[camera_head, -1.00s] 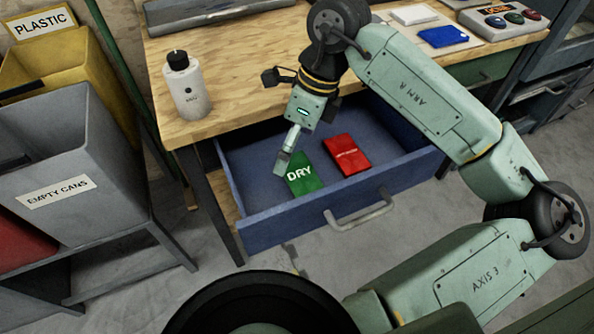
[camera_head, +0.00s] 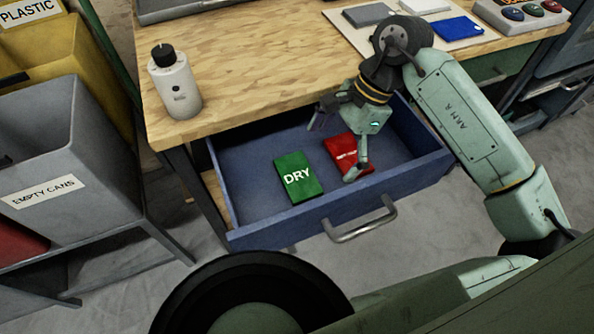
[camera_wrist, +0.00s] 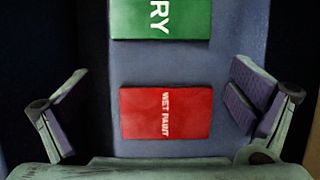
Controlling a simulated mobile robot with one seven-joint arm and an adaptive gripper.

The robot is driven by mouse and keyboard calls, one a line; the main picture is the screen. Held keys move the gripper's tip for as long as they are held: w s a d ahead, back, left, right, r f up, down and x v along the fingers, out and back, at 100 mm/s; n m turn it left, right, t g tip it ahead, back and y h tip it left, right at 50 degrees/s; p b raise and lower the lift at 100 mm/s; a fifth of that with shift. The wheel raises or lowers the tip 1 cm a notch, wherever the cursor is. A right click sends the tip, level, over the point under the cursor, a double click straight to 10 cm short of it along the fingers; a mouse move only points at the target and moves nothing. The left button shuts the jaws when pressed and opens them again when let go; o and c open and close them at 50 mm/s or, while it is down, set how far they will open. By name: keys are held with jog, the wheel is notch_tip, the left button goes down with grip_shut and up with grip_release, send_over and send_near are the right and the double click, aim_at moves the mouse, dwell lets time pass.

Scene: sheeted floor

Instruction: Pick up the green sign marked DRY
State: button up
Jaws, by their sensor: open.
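The green sign marked DRY (camera_head: 298,178) lies flat in the open blue drawer, left of a red sign. In the wrist view the green sign (camera_wrist: 180,20) shows at the top edge, partly cut off. The red sign marked WET PAINT (camera_wrist: 167,113) lies between my spread fingers in the wrist view. It also shows in the head view (camera_head: 347,150), partly covered by my gripper. My gripper (camera_wrist: 160,112) is open and empty above the red sign, to the right of the green sign in the head view.
The blue drawer (camera_head: 280,234) stands open with a metal handle (camera_head: 360,226) at its front. The wooden bench top (camera_head: 240,60) is above it, with a white bottle (camera_head: 176,85) near its front left. Grey and yellow bins stand at left.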

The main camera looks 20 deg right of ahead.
aim_at(290, 178)
jog(key=a, duration=0.3)
jog(key=shift+a+p, duration=0.35)
jog(key=shift+a, duration=0.05)
jog(key=a+p, duration=0.1)
jog(key=a, duration=0.3)
jog(key=shift+s+r, duration=0.1)
jog(key=shift+s, duration=0.05)
jog(key=shift+p+x, duration=0.55)
jog(key=shift+x, duration=0.65)
jog(key=shift+f, duration=0.4)
jog(key=shift+f+b, duration=0.3)
jog(key=shift+b, duration=0.65)
jog(key=shift+c, duration=0.4)
jog(key=c, duration=0.7)
